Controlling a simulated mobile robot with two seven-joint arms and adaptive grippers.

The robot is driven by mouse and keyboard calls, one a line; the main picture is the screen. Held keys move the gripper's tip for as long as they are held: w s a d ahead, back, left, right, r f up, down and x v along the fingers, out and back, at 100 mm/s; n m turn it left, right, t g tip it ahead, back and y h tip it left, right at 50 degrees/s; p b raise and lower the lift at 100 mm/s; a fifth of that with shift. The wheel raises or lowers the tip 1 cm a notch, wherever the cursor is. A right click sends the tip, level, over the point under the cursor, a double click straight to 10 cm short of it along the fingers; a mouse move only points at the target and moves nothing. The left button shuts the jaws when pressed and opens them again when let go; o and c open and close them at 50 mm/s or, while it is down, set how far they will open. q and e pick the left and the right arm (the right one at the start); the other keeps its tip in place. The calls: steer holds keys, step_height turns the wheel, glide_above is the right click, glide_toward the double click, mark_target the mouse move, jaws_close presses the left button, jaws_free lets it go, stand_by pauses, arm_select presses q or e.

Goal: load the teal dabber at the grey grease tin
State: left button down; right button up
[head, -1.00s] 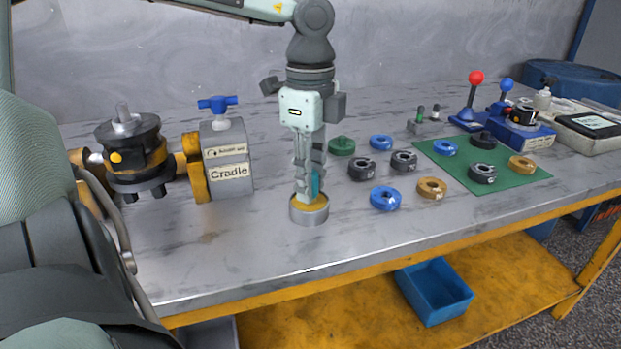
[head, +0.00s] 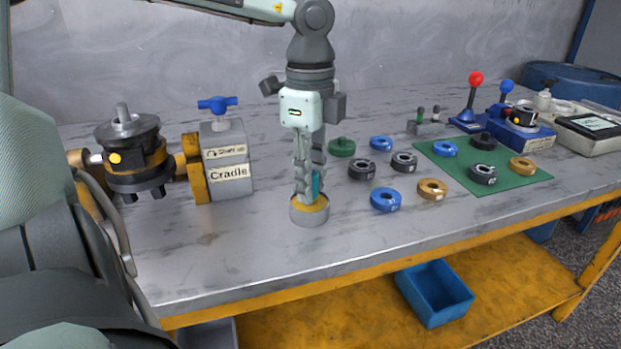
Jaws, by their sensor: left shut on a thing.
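The grey grease tin (head: 310,216) stands on the bench in the middle, open at the top with yellow-brown grease inside. The teal dabber (head: 316,184) is upright between the fingers of my left gripper (head: 309,188), which points straight down over the tin. The gripper is shut on the dabber. The dabber's lower end is down at the grease; how deep it reaches is hidden by the fingers and rim. My right gripper is not in view.
The motor in its cradle (head: 229,172) stands to the left. Several rings, such as a blue one (head: 385,200), lie to the right, some on a green mat (head: 512,184). Lever stands (head: 470,119) are at the back right. The bench front left of the tin is clear.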

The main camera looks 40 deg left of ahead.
arm_select(q)
steer(key=shift+s+f, duration=0.1)
steer(key=shift+r+p, duration=1.45)
steer(key=shift+r, duration=2.1)
steer(key=shift+f, duration=0.15)
step_height(320, 180, down, 5)
steer(key=shift+f+b, duration=0.2)
steer(key=shift+b, duration=1.05)
steer(key=shift+f, duration=0.65)
